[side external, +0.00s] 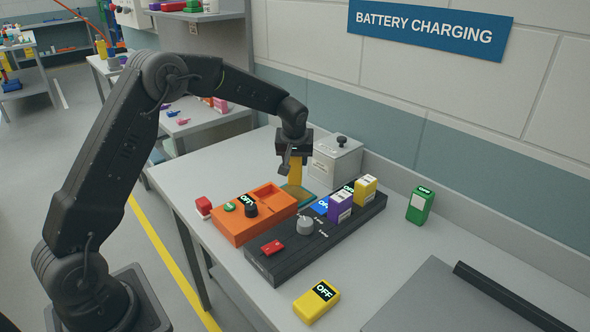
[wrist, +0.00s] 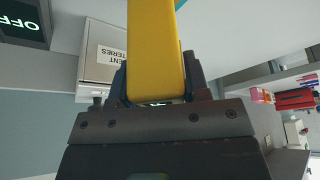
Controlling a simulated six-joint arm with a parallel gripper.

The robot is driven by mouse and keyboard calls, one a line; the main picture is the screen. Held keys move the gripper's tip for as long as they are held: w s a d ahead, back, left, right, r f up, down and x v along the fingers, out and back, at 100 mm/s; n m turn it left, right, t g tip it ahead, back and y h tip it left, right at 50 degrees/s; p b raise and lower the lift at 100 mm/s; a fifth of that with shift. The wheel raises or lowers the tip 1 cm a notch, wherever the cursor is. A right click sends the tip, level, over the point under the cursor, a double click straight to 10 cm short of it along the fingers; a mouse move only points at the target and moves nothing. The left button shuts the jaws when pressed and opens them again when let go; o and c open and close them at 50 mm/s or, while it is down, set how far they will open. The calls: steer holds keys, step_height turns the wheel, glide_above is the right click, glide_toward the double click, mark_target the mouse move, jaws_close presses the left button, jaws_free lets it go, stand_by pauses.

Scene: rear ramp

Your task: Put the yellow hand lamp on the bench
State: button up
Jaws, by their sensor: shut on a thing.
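My gripper (side external: 294,158) is shut on the yellow hand lamp (side external: 295,174) and points down over the back of the bench (side external: 205,168). In the wrist view the lamp (wrist: 156,45) is a long yellow block between the fingers of my gripper (wrist: 160,88). In the side view its lower end is over or in a shallow teal-rimmed tray (side external: 316,202); I cannot tell if it touches. My gripper hides the lamp's upper part there.
An orange charger (side external: 235,230) and a black charging strip (side external: 300,257) holding purple and yellow packs stand in front. A grey box (side external: 337,160) is close behind. A yellow block marked OFF (side external: 316,301) lies at the front; a green pack (side external: 420,206) stands right.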

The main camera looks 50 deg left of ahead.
mark_target(295, 169)
steer(key=shift+f, duration=1.85)
steer(key=shift+f, duration=0.2)
steer(key=o, duration=1)
steer(key=shift+o, duration=0.2)
steer(key=s+d+r+m, duration=0.1)
steer(key=s+d+r, duration=0.3)
steer(key=r, duration=0.5)
steer(key=s+d+r+m, duration=0.1)
steer(key=s+d+r, duration=0.2)
steer(key=s+r, duration=0.4)
steer(key=s+d+r+m+t+h, duration=0.1)
steer(key=s+d+m, duration=0.2)
steer(key=s, duration=0.9)
steer(key=s+d+r+m+t+h, duration=0.1)
steer(key=s+d+m, duration=0.3)
steer(key=s, duration=0.7)
steer(key=shift+s+d+r+h, duration=0.25)
steer(key=shift+s+d+h, duration=0.1)
steer(key=shift+d+h, duration=0.3)
